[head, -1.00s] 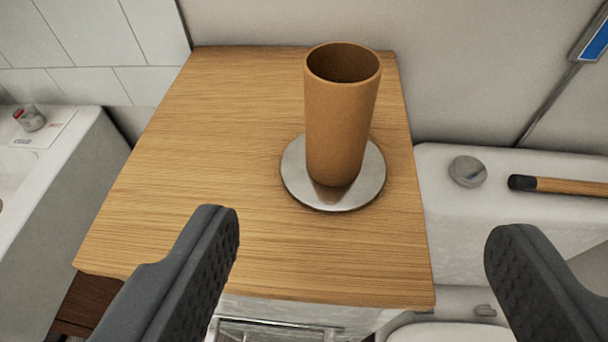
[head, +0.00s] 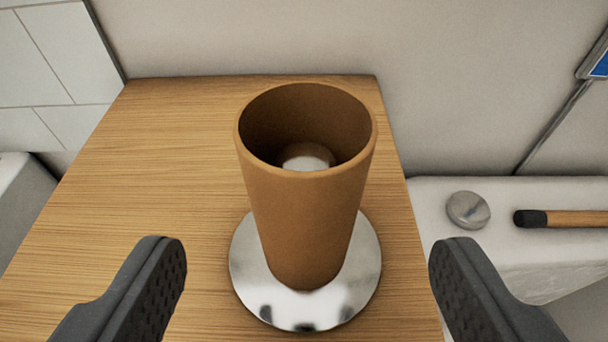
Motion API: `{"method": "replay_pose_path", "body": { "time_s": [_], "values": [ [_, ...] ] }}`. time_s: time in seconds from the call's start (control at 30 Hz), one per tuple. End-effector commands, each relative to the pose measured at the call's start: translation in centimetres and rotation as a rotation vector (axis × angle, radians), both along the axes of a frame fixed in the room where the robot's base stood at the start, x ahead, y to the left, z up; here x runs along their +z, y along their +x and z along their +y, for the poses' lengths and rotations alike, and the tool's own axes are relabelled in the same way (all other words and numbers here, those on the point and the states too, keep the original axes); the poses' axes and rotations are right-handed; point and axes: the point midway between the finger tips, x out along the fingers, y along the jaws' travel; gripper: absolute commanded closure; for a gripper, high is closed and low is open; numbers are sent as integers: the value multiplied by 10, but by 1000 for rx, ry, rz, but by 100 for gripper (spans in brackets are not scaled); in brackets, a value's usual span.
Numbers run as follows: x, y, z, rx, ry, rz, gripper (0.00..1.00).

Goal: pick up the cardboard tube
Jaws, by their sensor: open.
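The brown cardboard tube (head: 306,215) stands upright on a round shiny metal disc (head: 250,285) on a wooden tabletop. Its open top faces up toward me, and something rounded with a pale top shows inside it. My gripper (head: 308,255) is open, with one dark finger to the left of the tube and the other to the right. Both fingers are apart from the tube and nearer to the camera. Nothing is between the fingertips that they touch.
The wooden top (head: 140,190) is bare to the left of the tube. A wall (head: 250,40) rises behind it. At the right, a lower white surface (head: 500,200) holds a small round metal knob (head: 468,210) and a dark-tipped wooden handle (head: 565,218).

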Motion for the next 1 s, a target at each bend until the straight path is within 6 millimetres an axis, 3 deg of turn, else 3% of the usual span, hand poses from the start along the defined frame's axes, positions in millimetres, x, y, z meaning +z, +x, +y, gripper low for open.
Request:
{"method": "replay_pose_path", "body": {
  "time_s": [0.4,0.77,0.93,1.0],
  "values": [
    [-13,42,2,0,0,2,29],
    [-15,46,3,0,0,0,29],
    [-15,46,3,0,0,0,76],
    [-15,46,3,0,0,0,76]
  ]
}}
